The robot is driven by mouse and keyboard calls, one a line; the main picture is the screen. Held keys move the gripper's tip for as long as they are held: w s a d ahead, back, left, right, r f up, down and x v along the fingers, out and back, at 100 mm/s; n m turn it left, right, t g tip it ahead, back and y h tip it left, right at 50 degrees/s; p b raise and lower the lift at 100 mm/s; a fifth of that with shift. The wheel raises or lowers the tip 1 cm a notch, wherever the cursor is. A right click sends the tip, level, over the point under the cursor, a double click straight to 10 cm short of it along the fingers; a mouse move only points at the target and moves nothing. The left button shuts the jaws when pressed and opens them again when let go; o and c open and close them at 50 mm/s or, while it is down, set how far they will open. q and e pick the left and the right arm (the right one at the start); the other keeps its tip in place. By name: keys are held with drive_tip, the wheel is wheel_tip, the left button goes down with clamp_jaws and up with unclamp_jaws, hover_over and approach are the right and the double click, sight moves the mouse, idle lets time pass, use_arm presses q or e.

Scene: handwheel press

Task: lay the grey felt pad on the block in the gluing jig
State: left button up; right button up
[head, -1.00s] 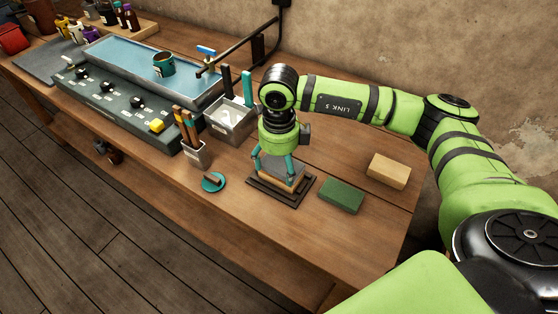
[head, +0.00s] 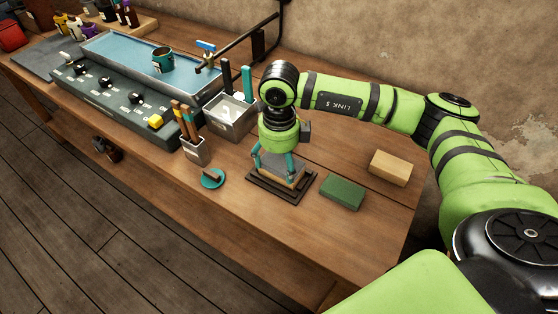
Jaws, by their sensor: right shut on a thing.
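My right gripper (head: 275,168) points down over the dark gluing jig (head: 262,189), its two teal fingers on either side of a grey pad. The grey felt pad (head: 283,160) is between the fingers and the gripper is shut on it. A tan block (head: 278,181) sits in the jig directly beneath the pad. The pad appears at or just above the block's top; I cannot tell whether they touch. The gripper body hides part of the pad and block. My left gripper is not in view.
A green block (head: 342,192) and a tan block (head: 390,168) lie right of the jig. A teal round tool (head: 212,178), a brush holder (head: 196,152) and a grey bin (head: 231,120) stand to its left. The table front right is clear.

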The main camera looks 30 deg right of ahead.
drive_tip(key=shift+f+b, duration=0.1)
drive_tip(key=shift+b, duration=0.2)
idle(0.4)
drive_tip(key=o, duration=0.9)
drive_tip(key=shift+o, duration=0.2)
